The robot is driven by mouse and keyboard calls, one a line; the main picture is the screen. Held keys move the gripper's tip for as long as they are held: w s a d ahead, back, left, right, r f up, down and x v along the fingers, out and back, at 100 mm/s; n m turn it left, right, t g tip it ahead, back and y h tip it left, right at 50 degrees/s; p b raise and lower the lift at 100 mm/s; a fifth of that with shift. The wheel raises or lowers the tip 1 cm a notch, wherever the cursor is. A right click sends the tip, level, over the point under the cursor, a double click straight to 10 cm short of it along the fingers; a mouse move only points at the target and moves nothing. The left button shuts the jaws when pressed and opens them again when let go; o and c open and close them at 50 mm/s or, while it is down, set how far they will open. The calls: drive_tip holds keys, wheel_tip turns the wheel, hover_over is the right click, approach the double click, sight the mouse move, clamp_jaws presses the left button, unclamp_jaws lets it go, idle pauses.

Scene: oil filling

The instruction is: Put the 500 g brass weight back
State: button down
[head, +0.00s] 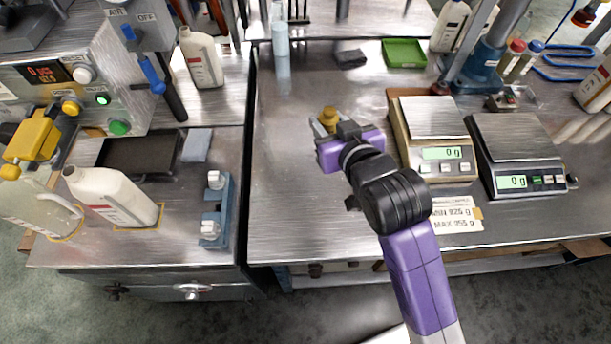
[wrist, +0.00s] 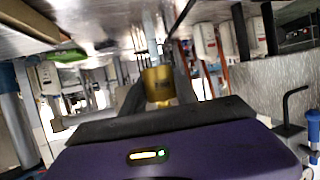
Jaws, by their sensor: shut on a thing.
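The brass weight (head: 328,114) is a small gold cylinder with a narrower knob. My gripper (head: 325,127) is shut on it, over the left part of the right-hand steel bench. In the wrist view the brass weight (wrist: 158,86) sits between my two dark fingers (wrist: 158,90), and its marking is too blurred to read. I cannot tell whether its base touches the bench. The left scale (head: 433,118) has an empty pan and reads 0 g. The right scale (head: 512,140) also has an empty pan and reads 0 g.
A label plate (head: 456,216) lies in front of the left scale. A green tray (head: 404,53) and a dark pad (head: 348,59) lie at the back. A clear bottle (head: 280,38) stands at the back left. Bare bench (head: 285,190) surrounds my gripper; a gap separates the left bench (head: 180,245).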

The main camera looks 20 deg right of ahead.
sight(323, 185)
drive_tip(key=shift+f, duration=0.4)
wheel_tip(323, 185, down, 20)
drive_tip(key=shift+s+r, duration=0.1)
drive_tip(key=shift+r, duration=0.05)
drive_tip(key=shift+f+b, duration=0.35)
drive_tip(key=shift+f, duration=0.05)
drive_tip(key=shift+f, duration=0.2)
drive_tip(key=c, duration=0.9)
unclamp_jaws()
drive_tip(key=shift+s+f, duration=0.1)
